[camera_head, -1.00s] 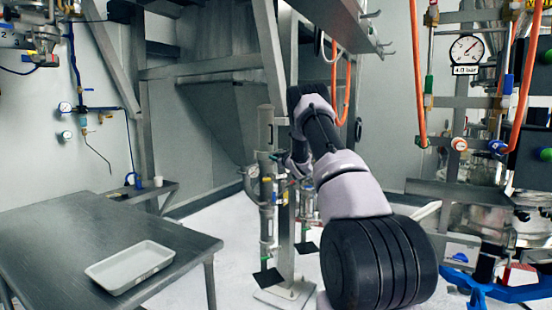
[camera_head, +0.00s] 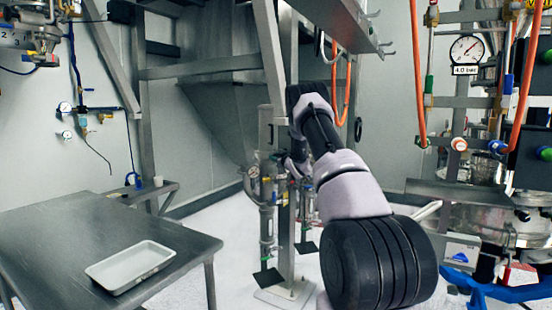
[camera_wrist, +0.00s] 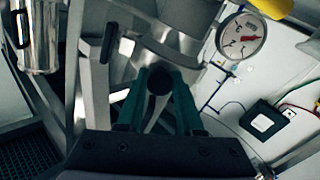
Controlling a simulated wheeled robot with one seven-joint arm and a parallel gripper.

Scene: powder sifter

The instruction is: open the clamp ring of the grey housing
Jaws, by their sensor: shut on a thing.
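In the wrist view my gripper (camera_wrist: 159,82) has two green fingers, one on each side of a dark, round-ended handle (camera_wrist: 159,80), and is shut on it. The grey housing (camera_wrist: 188,14) rises just beyond the fingers. A metal band that looks like its clamp ring (camera_wrist: 166,46) runs around it, partly hidden. I cannot tell how the handle joins the band. In the head view the slim grey housing (camera_head: 266,135) stands upright left of my arm. My gripper is hidden there behind my own arm.
A round gauge (camera_wrist: 241,36) sits right of the housing in the wrist view. A steel table (camera_head: 60,225) with a white tray (camera_head: 130,266) stands at the left. A steel post (camera_head: 286,225) is close beside the housing. Pipework with orange hoses (camera_head: 419,80) fills the right.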

